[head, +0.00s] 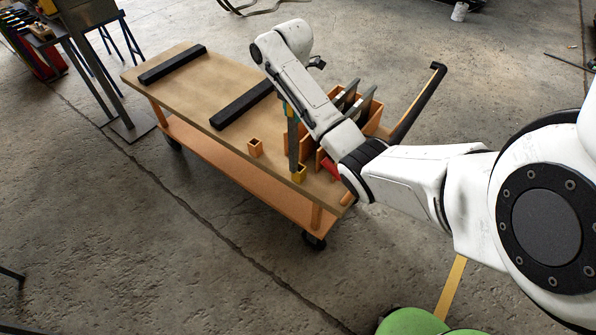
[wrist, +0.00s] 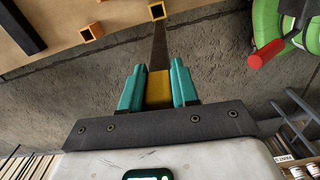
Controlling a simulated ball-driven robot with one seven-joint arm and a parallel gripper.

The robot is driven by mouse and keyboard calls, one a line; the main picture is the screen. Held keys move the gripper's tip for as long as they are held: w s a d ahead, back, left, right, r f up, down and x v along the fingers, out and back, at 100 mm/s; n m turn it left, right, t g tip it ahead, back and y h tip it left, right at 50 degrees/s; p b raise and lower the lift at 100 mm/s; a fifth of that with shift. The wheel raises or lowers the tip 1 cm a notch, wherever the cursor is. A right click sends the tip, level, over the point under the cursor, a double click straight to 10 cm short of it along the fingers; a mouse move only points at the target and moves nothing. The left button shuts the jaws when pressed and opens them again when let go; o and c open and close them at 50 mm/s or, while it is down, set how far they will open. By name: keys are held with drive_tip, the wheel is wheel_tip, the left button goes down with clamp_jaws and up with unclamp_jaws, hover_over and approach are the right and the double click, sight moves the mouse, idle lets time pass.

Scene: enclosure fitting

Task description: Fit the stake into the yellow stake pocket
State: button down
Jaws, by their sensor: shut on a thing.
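The stake (head: 292,143) is a long dark grey bar, upright in the head view. My gripper (head: 291,110) is shut on its yellow upper part; in the wrist view the teal fingers (wrist: 158,88) clamp that yellow section (wrist: 159,90). The yellow stake pocket (head: 299,174) is a small square socket at the cart's near edge; it also shows in the wrist view (wrist: 157,11). The stake's lower end is at the pocket in the head view. In the wrist view the tip overlaps the pocket's near wall, and the dark opening shows beyond it. I cannot tell how high the tip is.
An orange pocket (head: 255,148) stands left of the yellow one on the cart top (head: 205,90). Two black bars (head: 172,64) lie across the top. Orange bins with grey plates (head: 368,110) stand right, behind my arm, near the black push handle (head: 418,101).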

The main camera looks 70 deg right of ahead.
wheel_tip(320, 180, down, 8)
drive_tip(key=d+n, duration=0.1)
drive_tip(key=d, duration=0.2)
drive_tip(key=shift+s+p, duration=0.35)
drive_tip(key=shift+p, duration=0.05)
drive_tip(key=shift+f, duration=0.15)
drive_tip(key=c, duration=0.8)
unclamp_jaws()
drive_tip(key=shift+c, duration=0.2)
wheel_tip(320, 180, up, 12)
drive_tip(key=p, duration=0.1)
drive_tip(key=shift+r, duration=0.2)
